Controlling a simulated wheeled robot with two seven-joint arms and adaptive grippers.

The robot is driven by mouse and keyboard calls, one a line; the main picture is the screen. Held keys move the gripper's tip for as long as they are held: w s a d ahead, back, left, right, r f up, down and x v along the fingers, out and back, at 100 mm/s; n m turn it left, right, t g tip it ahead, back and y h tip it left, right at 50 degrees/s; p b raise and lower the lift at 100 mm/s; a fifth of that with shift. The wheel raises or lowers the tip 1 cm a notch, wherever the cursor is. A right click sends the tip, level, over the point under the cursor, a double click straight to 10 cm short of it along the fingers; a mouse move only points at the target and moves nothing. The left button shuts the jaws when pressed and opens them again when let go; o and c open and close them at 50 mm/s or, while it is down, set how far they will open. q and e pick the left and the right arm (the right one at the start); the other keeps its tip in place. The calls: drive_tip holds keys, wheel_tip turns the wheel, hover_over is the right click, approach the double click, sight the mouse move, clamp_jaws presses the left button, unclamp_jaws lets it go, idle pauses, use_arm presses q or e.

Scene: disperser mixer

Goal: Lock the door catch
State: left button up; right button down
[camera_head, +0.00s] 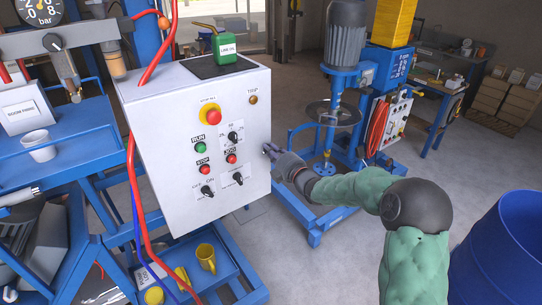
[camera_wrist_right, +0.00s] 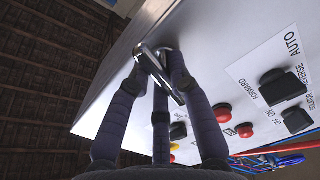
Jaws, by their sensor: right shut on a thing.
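The door catch is a small metal handle (camera_wrist_right: 170,84) at the edge of the white control cabinet door (camera_head: 165,115). In the right wrist view it lies between the dark fingers of my right gripper (camera_wrist_right: 160,72), which is shut on it. In the head view my right gripper (camera_head: 270,153) reaches the right edge of the cabinet door from the right, and its fingers largely hide the catch. The door looks flush with the cabinet. My left gripper is not in view.
The door carries a red stop button (camera_head: 211,115), several smaller buttons and black switches. A green can (camera_head: 224,47) stands on top.

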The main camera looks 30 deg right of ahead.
drive_tip(key=m+b, duration=0.2)
drive_tip(key=m, duration=0.1)
drive_tip(key=shift+f+m, duration=0.15)
drive_tip(key=shift+m, duration=0.25)
drive_tip(key=shift+d+m, duration=0.1)
drive_tip(key=shift+m, duration=0.8)
drive_tip(key=m, duration=0.2)
drive_tip(key=shift+m+b, duration=0.35)
drive_tip(key=shift+m, duration=0.05)
drive_tip(key=m, duration=0.2)
drive_tip(key=shift+m, duration=0.3)
drive_tip(key=shift+f+m+p, duration=0.1)
drive_tip(key=shift+m+p, duration=0.2)
drive_tip(key=shift+m, duration=1.6)
drive_tip(key=c, duration=1.1)
unclamp_jaws()
drive_tip(key=shift+d, duration=0.1)
